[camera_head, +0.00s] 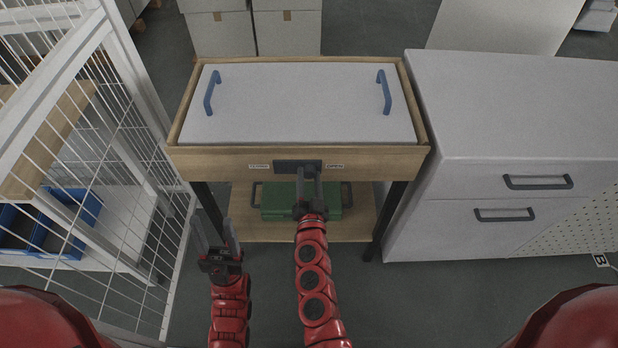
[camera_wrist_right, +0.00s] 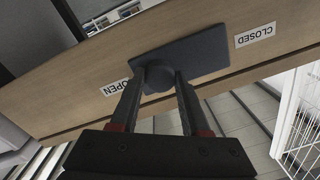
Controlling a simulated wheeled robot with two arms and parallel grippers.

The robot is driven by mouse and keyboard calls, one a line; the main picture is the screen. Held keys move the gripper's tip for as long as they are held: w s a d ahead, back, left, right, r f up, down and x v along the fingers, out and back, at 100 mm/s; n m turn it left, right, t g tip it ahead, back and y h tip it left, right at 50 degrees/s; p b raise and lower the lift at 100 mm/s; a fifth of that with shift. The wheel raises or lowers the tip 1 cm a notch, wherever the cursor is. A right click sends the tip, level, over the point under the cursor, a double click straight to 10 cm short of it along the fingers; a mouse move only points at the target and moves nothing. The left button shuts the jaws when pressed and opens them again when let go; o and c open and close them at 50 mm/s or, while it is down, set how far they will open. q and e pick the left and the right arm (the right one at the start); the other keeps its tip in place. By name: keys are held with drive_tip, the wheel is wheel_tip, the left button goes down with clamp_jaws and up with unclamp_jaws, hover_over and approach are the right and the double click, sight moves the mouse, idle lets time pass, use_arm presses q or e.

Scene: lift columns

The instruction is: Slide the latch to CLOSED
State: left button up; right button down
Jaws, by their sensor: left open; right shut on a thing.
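The latch's dark plate (camera_head: 287,166) is on the front edge of the wooden-framed table. In the right wrist view the plate (camera_wrist_right: 208,52) appears upside down, with a round dark knob (camera_wrist_right: 158,76) near its OPEN end. The OPEN label (camera_wrist_right: 117,88) is left there and the CLOSED label (camera_wrist_right: 255,35) right; in the head view the OPEN side is on the right. My right gripper (camera_head: 309,177) is shut on the knob, with one finger on each side (camera_wrist_right: 164,82). My left gripper (camera_head: 215,226) is open and empty, low in front of the table's left leg.
A white lid (camera_head: 300,105) with two blue handles covers the table top. A green case (camera_head: 275,200) lies on the shelf below. A white wire cage (camera_head: 120,150) stands at left. A white drawer cabinet (camera_head: 460,175) stands close at right.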

sight(284, 168)
idle(0.8)
drive_tip(key=a+p, duration=0.1)
drive_tip(key=a, duration=0.5)
drive_tip(key=shift+a, duration=0.25)
drive_tip(key=c, duration=0.7)
unclamp_jaws()
drive_tip(key=o, duration=0.3)
drive_tip(key=shift+a, duration=0.1)
drive_tip(key=shift+o, duration=0.2)
drive_tip(key=shift+s, duration=0.1)
